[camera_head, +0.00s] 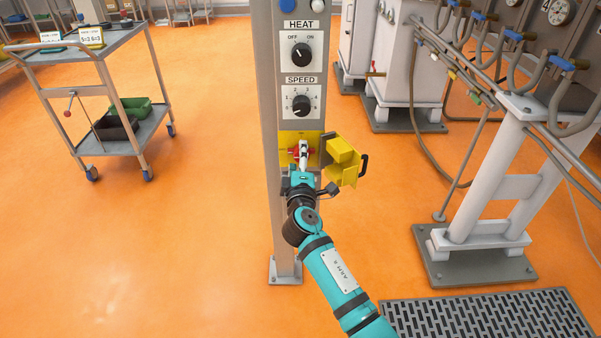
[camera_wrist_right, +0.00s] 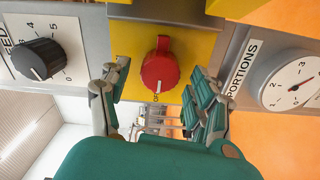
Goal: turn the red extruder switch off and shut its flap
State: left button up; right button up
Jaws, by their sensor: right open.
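The red extruder switch (camera_wrist_right: 160,62) is a round knob with a raised grip on a yellow plate (camera_wrist_right: 197,50). A white mark on the grip points to the bottom of the wrist picture, beside lettering too small to read. My right gripper (camera_wrist_right: 161,80) is open, one finger on each side of the knob, with visible gaps. In the head view the right gripper (camera_head: 304,150) covers most of the switch; red shows beside the fingers. The yellow flap (camera_head: 343,162) stands open to the right of the plate, with a black handle. My left gripper is out of view.
The grey column (camera_head: 268,90) carries the HEAT dial (camera_head: 302,54) and SPEED dial (camera_head: 301,104) above the switch. A PORTIONS dial (camera_wrist_right: 292,85) shows in the wrist view. A trolley (camera_head: 75,50) stands left and pipework right; orange floor is clear between trolley and column.

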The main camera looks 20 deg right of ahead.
jog(key=v, duration=1)
jog(key=shift+s, duration=0.4)
jog(key=shift+a+r, duration=0.1)
